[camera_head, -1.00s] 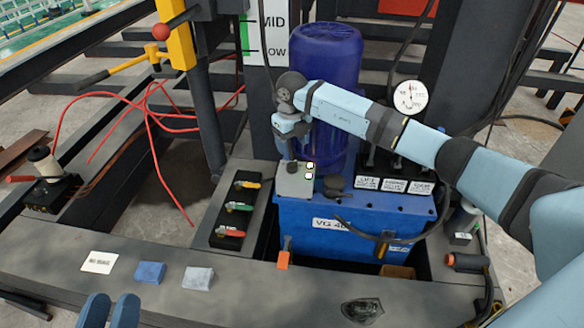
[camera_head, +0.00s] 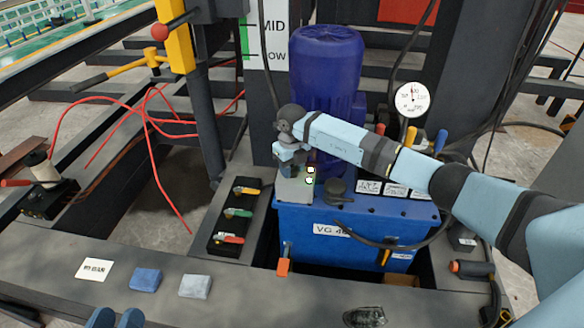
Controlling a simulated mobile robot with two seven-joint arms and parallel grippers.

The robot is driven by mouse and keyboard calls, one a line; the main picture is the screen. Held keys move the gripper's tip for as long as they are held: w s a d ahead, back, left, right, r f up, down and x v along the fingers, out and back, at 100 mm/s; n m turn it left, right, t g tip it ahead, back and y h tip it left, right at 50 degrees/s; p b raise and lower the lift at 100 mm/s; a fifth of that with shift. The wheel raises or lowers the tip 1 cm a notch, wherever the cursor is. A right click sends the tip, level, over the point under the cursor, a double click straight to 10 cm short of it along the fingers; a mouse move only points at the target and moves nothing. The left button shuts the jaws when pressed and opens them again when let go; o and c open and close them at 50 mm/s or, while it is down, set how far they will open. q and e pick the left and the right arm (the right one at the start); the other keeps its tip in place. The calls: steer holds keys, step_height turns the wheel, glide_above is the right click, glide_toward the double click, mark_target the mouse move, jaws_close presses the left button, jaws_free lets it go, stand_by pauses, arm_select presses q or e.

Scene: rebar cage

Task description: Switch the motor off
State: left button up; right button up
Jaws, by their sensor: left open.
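The motor (camera_head: 328,80) is a dark blue upright cylinder on a blue tank (camera_head: 300,240). A small pale grey switch box (camera_head: 294,190) stands on the tank's front left corner, with two small lit buttons (camera_head: 310,175) on its right side. My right gripper (camera_head: 291,164) points down at the box's top, just left of the buttons. Its fingertips are small and partly hidden, so I cannot tell whether they touch the box or are open. My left gripper (camera_head: 115,318) is open and empty at the bottom edge, only its blue fingertips showing.
A round gauge (camera_head: 412,98) and coloured lever handles (camera_head: 410,136) stand behind my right arm. A valve block (camera_head: 233,215) with yellow, green and red handles lies left of the tank. Blue (camera_head: 145,279) and grey (camera_head: 195,286) blocks lie on the front beam.

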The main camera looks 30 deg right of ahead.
steer(key=shift+c, duration=0.8)
arm_select(q)
steer(key=shift+r, duration=0.15)
arm_select(e)
steer(key=shift+r+n+p, duration=0.15)
steer(key=shift+n+p, duration=0.45)
steer(key=shift+n, duration=0.6)
steer(key=shift+n+p, duration=0.3)
steer(key=shift+n, duration=1.5)
steer(key=n+p, duration=0.1)
steer(key=n, duration=0.5)
arm_select(q)
steer(key=r+t, duration=0.1)
steer(key=r, duration=0.1)
steer(key=r+t, duration=0.1)
steer(key=r, duration=0.1)
steer(key=shift+s+a+r, duration=0.1)
steer(key=shift+a, duration=0.1)
arm_select(e)
steer(key=n, duration=0.5)
steer(key=shift+n, duration=0.4)
